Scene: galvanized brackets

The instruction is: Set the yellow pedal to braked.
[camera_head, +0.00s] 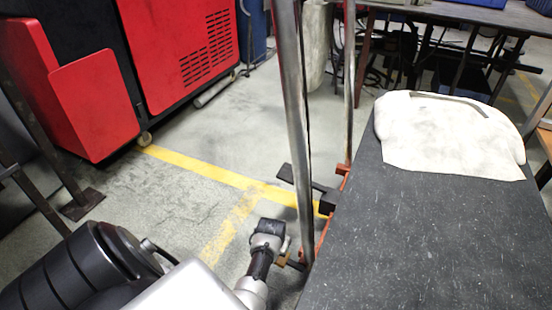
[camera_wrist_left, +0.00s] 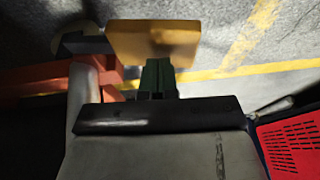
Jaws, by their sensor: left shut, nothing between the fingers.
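The yellow pedal (camera_wrist_left: 153,43) is a flat ochre plate beside an orange-red frame in the left wrist view. In the head view only a small brownish part of the pedal (camera_head: 282,261) shows, low by the foot of the near steel post. My left gripper (camera_wrist_left: 158,68) has its dark fingers shut and empty, their tips at the pedal's near edge; I cannot tell whether they touch it. In the head view my left gripper (camera_head: 268,229) is down near the floor, left of the post, its fingertips not clear. My right gripper is in neither view.
A grey-topped cart (camera_head: 420,240) with steel posts (camera_head: 294,120) stands at the right, a pale cloth (camera_head: 445,140) and a grey strip on it. A dark flat plate (camera_head: 300,178) juts from its frame. A red machine (camera_head: 95,100) stands left; the floor between is open.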

